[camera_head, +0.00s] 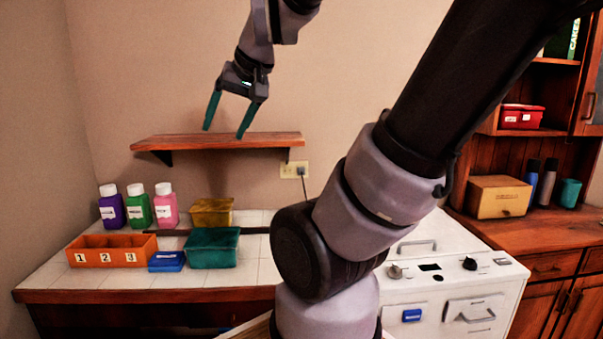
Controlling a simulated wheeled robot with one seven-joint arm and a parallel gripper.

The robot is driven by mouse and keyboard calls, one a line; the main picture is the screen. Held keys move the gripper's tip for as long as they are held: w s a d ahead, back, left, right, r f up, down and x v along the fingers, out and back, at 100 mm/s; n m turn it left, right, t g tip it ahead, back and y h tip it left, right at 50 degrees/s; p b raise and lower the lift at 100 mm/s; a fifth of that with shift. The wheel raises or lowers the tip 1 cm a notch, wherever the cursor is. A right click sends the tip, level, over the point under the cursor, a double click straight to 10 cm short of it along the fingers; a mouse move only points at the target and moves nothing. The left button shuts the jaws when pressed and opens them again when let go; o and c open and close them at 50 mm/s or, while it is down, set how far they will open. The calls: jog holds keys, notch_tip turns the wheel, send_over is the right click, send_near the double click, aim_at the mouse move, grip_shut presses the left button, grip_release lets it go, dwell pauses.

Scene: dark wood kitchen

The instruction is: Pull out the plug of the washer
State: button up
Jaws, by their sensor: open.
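The plug (301,171) sits in a pale wall outlet (288,169) just below the right end of the wooden shelf. Its dark cord hangs down and passes behind my arm. The washer (458,290) is a white front-panelled unit at lower right, partly hidden by my arm. My gripper (227,131) is up and left of the outlet, in front of the wall and above the shelf in the picture. Its two teal fingers are spread apart, point down and hold nothing.
A wooden shelf (220,141) juts from the wall beside the outlet. The tiled counter (110,275) bears several bottles, an orange numbered tray (110,258), a teal bin (214,256), a yellow bin (211,219) and a blue box (166,262). A wooden cabinet stands right.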

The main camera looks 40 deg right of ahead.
jog(key=w+d+f+n+h, duration=0.1)
jog(key=w+d+f, duration=0.25)
jog(key=w, duration=0.25)
jog(key=w+d+f+n+h, duration=0.1)
jog(key=w+d+f, duration=0.1)
jog(key=w+d, duration=0.4)
jog(key=n+t+h, duration=0.8)
jog(key=n+h, duration=0.1)
jog(key=n, duration=2.2)
send_near(302, 172)
jog(key=w, duration=0.1)
jog(key=shift+w+d+f, duration=0.1)
jog(key=shift+d+f, duration=0.05)
jog(key=shift+x, duration=4.55)
jog(key=shift+d, duration=0.1)
